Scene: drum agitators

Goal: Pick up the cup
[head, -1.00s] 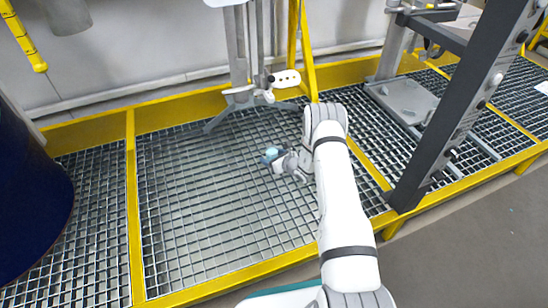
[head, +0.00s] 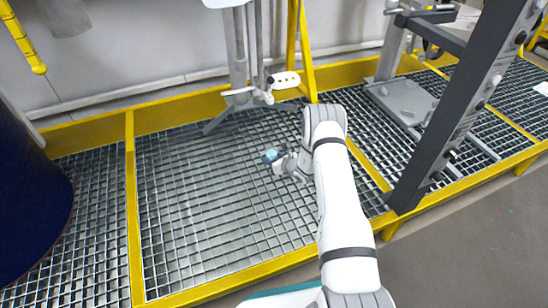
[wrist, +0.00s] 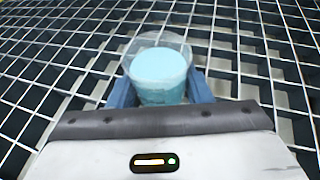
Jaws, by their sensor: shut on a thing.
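The cup (wrist: 158,75) is clear, with light blue contents that reach near its rim. In the wrist view it stands upright between the two blue fingers of my gripper (wrist: 160,92), which are shut on its sides. In the head view the cup (head: 270,155) is a small blue shape at the tip of my gripper (head: 274,159), over the grating. The lower part of the cup is hidden by my gripper. I cannot tell whether its base touches the grating.
Metal grating (head: 200,220) with yellow edging (head: 135,200) spreads around the cup. A grey stand (head: 240,70) is behind it, a dark upright post (head: 455,110) to the right, and a dark blue drum (head: 25,200) at the far left. The grating left of my gripper is clear.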

